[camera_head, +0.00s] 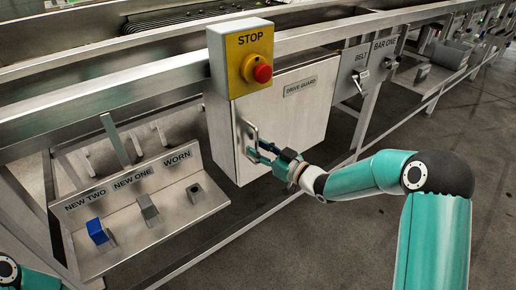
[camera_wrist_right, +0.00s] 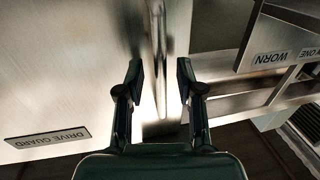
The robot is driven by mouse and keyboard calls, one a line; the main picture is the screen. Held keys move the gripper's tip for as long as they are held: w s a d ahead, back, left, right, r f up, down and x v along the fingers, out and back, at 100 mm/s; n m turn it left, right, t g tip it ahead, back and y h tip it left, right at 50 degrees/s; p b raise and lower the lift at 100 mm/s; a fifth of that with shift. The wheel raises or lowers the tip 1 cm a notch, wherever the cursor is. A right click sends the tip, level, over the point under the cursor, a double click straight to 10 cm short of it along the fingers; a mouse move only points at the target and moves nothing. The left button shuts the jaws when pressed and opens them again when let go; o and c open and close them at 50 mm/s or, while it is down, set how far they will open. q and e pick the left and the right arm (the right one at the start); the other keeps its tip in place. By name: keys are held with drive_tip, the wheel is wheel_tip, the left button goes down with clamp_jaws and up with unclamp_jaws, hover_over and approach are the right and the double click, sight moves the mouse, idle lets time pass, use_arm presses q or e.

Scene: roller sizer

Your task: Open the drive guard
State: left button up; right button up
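The drive guard (camera_head: 295,115) is a pale metal door with a "DRIVE GUARD" label, and it looks closed on its box. Its upright handle (camera_head: 248,136) is near the door's left edge. My right gripper (camera_head: 259,150) is at the handle. In the right wrist view the guard (camera_wrist_right: 60,75) fills the left side. There the right gripper (camera_wrist_right: 159,84) has its fingers apart, with the handle bar (camera_wrist_right: 158,45) running between them; I see a gap on both sides. My left gripper is not in view; only part of my left arm shows at the lower left corner.
A yellow STOP box (camera_head: 240,60) with a red button (camera_head: 262,73) is above the guard's left edge. A tray (camera_head: 150,235) marked NEW TWO, NEW ONE and WORN is at left, holding small blocks. BELT and BAR ONE panels (camera_head: 362,68) are to the right. Floor is clear at right.

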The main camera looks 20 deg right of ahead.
drive_tip(key=shift+w+a, duration=0.3)
drive_tip(key=shift+w, duration=0.15)
clamp_jaws()
drive_tip(key=shift+d, duration=0.15)
